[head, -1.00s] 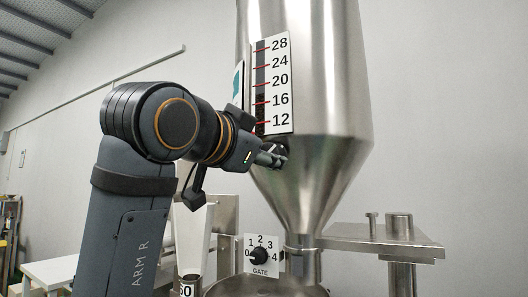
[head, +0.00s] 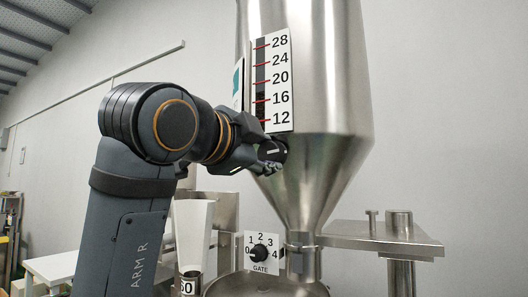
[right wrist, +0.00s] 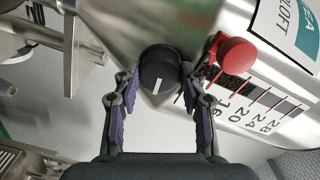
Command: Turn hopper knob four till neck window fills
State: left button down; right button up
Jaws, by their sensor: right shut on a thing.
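My right gripper (head: 270,166) reaches the front of the steel hopper (head: 325,90), just below its number scale. In the right wrist view its fingers (right wrist: 160,92) close on both sides of a round black knob (right wrist: 160,72) with a white pointer line. The knob's face (head: 273,149) also shows in the head view, partly behind the fingers. A separate dark dial (head: 259,254) sits on a white GATE plate marked 0 to 4, below and left of the hopper's neck (head: 302,248). The fill in the neck is too small to tell. My left gripper is out of view.
The white scale (head: 279,80) has red marks from 12 to 28 beside a dark strip. A red ball-like part (right wrist: 232,55) stands close to the right finger in the wrist view. A steel bracket (head: 385,240) extends right of the neck. A white chute (head: 194,230) stands at lower left.

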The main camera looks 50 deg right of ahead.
dwell(0.4)
jog(key=o, duration=1.2)
jog(key=shift+c, duration=0.2)
